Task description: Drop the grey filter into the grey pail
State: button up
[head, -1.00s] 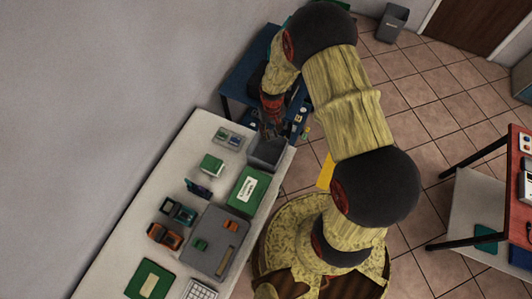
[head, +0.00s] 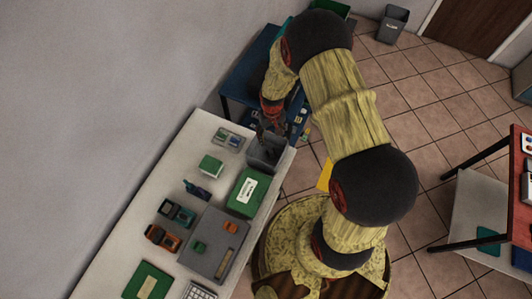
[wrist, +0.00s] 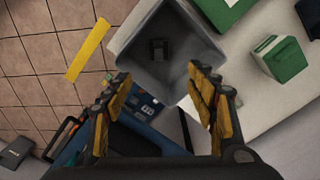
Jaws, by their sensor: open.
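The grey pail (head: 256,163) stands at the far right end of the white table. It is large at the top of the wrist view (wrist: 195,45), seen from above. A small dark grey block, which looks like the grey filter (wrist: 158,50), lies on the pail's floor. My gripper (head: 268,138) is over the pail's far side in the head view. In the wrist view my gripper (wrist: 159,76) is open, with its yellow-padded fingers apart and nothing between them. The block is clear of both fingers.
A green box (head: 247,190) stands close to the pail, with a smaller green-and-white box (head: 210,165) farther left. A grey tray (head: 213,243) with small parts lies nearer. A blue table (head: 248,80) adjoins the far end. A red table (head: 515,170) stands at right.

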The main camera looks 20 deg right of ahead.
notch_tip(320, 180, up, 12)
dwell(0.7)
dwell(0.4)
jog(key=s+a+r+t+b, duration=0.1)
jog(key=s+r+b, duration=0.4)
jog(key=s+b, duration=0.5)
jog(key=s+a+r+t+b, duration=0.1)
jog(key=s+r+t+b, duration=0.3)
jog(key=s+b, duration=0.6)
jog(key=r+b, duration=0.1)
jog(key=b, duration=0.2)
jog(key=shift+s+a+t+b, duration=0.15)
jog(key=shift+s+t+b, duration=0.15)
